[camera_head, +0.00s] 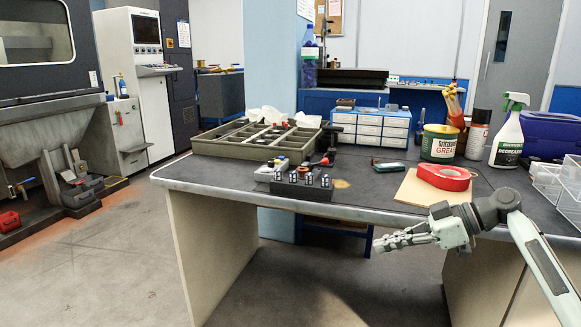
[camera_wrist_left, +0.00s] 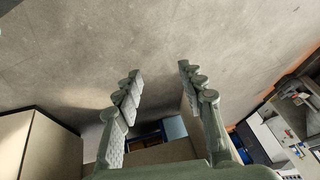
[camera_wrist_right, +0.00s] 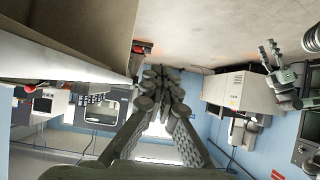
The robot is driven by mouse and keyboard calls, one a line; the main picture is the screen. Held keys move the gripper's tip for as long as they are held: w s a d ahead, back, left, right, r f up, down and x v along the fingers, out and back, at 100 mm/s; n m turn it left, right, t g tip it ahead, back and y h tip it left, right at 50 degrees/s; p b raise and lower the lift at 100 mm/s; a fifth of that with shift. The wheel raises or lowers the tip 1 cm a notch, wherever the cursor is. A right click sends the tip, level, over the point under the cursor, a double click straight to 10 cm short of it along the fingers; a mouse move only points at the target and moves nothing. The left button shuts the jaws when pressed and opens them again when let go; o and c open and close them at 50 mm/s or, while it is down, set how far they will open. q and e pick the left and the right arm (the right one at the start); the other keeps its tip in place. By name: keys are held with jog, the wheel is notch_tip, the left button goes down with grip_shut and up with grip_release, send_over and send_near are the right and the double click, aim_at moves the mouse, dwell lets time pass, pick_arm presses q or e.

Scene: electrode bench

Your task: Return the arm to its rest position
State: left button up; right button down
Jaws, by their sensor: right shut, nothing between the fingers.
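My right gripper (camera_head: 380,244) hangs in the air in front of the bench's front edge at the lower right of the head view, fingers pointing left. In the right wrist view its fingers (camera_wrist_right: 160,72) meet at the tips, with nothing between them. My left gripper is outside the head view. In the left wrist view its two fingers (camera_wrist_left: 160,70) stand wide apart and empty above the grey floor (camera_wrist_left: 150,30). No object is held by either gripper.
The floor (camera_head: 90,260) left of the bench is clear.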

jog(key=s+f+m+h+p, duration=0.1)
jog(key=s+f+m+h, duration=0.1)
jog(key=s+f, duration=0.5)
jog(key=s+f+m+h+p, duration=0.1)
jog(key=s+f+m+h, duration=0.15)
jog(key=f, duration=0.75)
jog(key=s+f+m+h+p, duration=0.1)
jog(key=s+f+m+h, duration=0.15)
jog(key=s+f, duration=0.45)
pick_arm(q)
notch_tip(320, 180, down, 9)
jog(key=s+a+g+p, duration=0.1)
jog(key=g, duration=0.1)
jog(key=shift+a+f, duration=0.15)
jog(key=shift+a, duration=0.2)
pick_arm(e)
jog(key=s+d+f+m+h, duration=0.2)
jog(key=s+d+f+h, duration=0.1)
jog(key=s, duration=0.5)
jog(key=s+d+f+m+h, duration=0.2)
jog(key=s+d+f+m, duration=0.1)
jog(key=s, duration=0.5)
jog(key=shift+d+f+h, duration=0.4)
jog(key=shift+f, duration=0.3)
